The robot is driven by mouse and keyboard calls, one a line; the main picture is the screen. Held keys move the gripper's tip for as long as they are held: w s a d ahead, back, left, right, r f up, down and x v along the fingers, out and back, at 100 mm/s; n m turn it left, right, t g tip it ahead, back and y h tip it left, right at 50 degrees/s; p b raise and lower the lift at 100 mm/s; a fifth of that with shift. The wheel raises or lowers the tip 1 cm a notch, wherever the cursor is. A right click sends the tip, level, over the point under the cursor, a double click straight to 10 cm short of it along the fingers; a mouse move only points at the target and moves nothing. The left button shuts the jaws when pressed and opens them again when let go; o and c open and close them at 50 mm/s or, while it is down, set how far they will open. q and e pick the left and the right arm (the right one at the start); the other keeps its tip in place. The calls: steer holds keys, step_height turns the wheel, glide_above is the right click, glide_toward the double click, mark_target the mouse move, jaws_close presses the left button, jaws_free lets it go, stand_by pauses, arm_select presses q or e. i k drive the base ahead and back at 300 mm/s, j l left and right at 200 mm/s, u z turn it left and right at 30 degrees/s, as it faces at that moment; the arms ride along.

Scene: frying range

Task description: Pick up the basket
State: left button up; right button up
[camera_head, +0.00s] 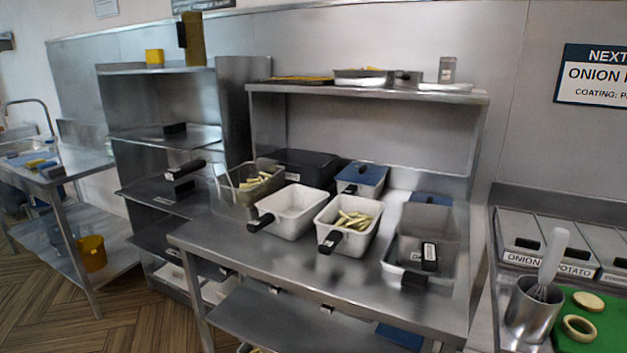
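Several baskets with black handles stand on the steel table (255,262). An empty white basket (290,212) is in the middle. Just right of it is a white basket (331,219) holding pale fry-shaped pieces. At the left is a grey see-through basket (232,203), also with pale pieces in it. At the right is a dark grey see-through basket (448,249) that looks empty, with a black handle in front. I cannot tell which basket the task means. Neither of my grippers shows in the head view.
A black container (312,165) and a blue-lidded container (362,178) stand behind the baskets. A shelf (370,91) overhangs the table's back. A steel cup with a whisk (528,308) and a green board (598,328) are at the right. The table's front left is clear.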

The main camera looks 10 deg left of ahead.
mark_target(234, 193)
steer(key=i+j+z, duration=0.1)
steer(key=j, duration=0.25)
steer(key=i+j, duration=0.3)
steer(key=i+j+z, duration=0.15)
steer(key=j, duration=0.3)
